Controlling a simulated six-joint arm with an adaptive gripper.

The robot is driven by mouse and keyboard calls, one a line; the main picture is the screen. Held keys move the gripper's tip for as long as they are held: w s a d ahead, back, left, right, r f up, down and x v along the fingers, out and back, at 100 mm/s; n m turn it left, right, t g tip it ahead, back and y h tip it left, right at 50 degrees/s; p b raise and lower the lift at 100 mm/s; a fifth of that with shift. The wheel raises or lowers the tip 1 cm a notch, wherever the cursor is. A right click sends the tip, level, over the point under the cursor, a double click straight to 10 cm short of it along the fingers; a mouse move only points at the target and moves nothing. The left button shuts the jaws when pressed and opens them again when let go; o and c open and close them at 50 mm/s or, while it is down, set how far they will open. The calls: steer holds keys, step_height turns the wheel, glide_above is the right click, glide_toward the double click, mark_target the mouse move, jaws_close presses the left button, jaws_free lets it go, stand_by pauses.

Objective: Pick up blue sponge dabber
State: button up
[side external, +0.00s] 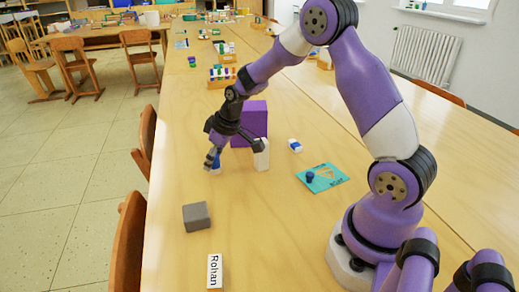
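My gripper (234,154) points down over the table, its dark fingers spread apart, with nothing visible held between them. A small blue and white object (216,163) stands at the left fingertip, partly hidden by it; whether they touch I cannot tell. A small dark blue knob-shaped piece (310,177) rests on a teal card (328,184) to the right of my gripper. Which of these blue pieces is the sponge dabber is too small to tell. A white upright block (262,157) stands at the right finger.
A purple block (256,115) stands just behind my gripper. A white and blue piece (295,146) lies to the right. A grey block (196,216) and a "Rohan" name card (215,271) lie nearer the front. A rack of coloured bottles (222,77) stands farther back. Chairs line the left edge.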

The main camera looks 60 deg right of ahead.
steer(key=c, duration=0.3)
